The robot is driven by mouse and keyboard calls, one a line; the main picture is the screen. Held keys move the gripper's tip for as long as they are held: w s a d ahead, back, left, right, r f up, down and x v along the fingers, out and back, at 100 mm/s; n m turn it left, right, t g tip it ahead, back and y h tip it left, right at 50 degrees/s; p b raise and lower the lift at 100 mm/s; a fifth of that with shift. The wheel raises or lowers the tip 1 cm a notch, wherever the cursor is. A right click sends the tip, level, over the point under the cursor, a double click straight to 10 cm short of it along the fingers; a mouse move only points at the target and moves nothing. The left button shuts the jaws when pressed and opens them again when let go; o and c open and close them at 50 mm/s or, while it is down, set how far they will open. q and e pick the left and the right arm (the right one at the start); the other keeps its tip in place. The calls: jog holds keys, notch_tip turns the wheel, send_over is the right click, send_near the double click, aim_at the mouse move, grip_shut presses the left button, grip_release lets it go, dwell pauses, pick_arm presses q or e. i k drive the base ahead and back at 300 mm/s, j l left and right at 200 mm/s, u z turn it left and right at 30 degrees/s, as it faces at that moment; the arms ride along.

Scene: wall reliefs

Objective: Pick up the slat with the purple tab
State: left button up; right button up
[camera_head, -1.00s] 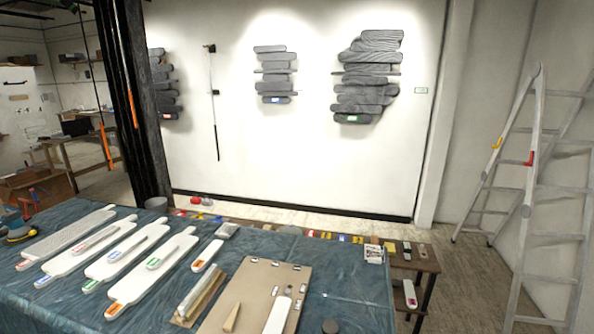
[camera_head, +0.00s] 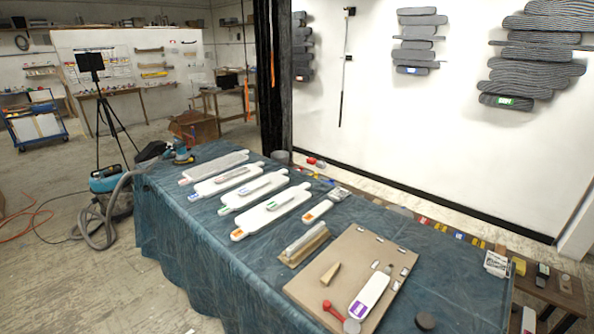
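The slat with the purple tab (camera_head: 369,294) is white with rounded ends. It lies on a brown board (camera_head: 328,262) at the near right part of the cloth-covered table (camera_head: 180,262). Its purple tab is at the near end, and a small dark piece lies by its far end. Other white slats lie in a row to the left, among them one with an orange tab (camera_head: 272,214) and one with a green tab (camera_head: 292,205). Neither of my grippers is in view.
A red-handled tool (camera_head: 334,309), a wooden wedge (camera_head: 330,274) and a dark round disc (camera_head: 426,321) lie near the purple-tab slat. A hose and blue vacuum (camera_head: 106,180) stand left of the table. The floor at the lower left is mostly clear.

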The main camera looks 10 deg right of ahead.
aim_at(360, 308)
jog(key=z, duration=0.3)
jog(key=i+j+z, duration=0.15)
jog(key=j+z, duration=0.3)
jog(key=i+j+z, duration=0.1)
jog(key=j+z, duration=0.15)
jog(key=z, duration=0.15)
jog(key=j+z, duration=0.45)
jog(key=i+l, duration=0.05)
jog(key=l, duration=0.05)
